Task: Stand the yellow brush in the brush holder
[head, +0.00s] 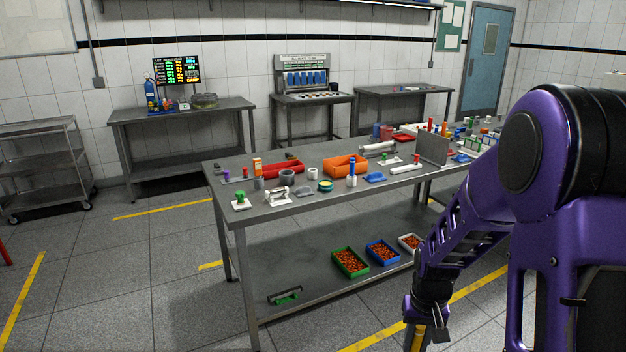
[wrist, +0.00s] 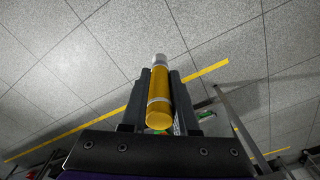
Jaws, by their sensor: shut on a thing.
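My gripper (wrist: 161,80) is shut on the yellow brush (wrist: 159,100), a yellow cylinder with a pale band and a pale grey far end. In the wrist view the brush lies between the two dark fingers, with open floor behind it. In the head view my gripper (head: 429,332) hangs low at the bottom, in front of the table, with a bit of the yellow brush (head: 416,341) showing. On the table, a white cup (head: 351,182) holds something blue upright, and a grey cup (head: 259,184) stands farther left. I cannot tell which is the brush holder.
The long metal table (head: 300,216) carries many small items, including a red tray (head: 283,170) and an orange tray (head: 345,166). Its lower shelf (head: 310,275) holds a green bin (head: 350,263) and a blue bin (head: 383,252).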

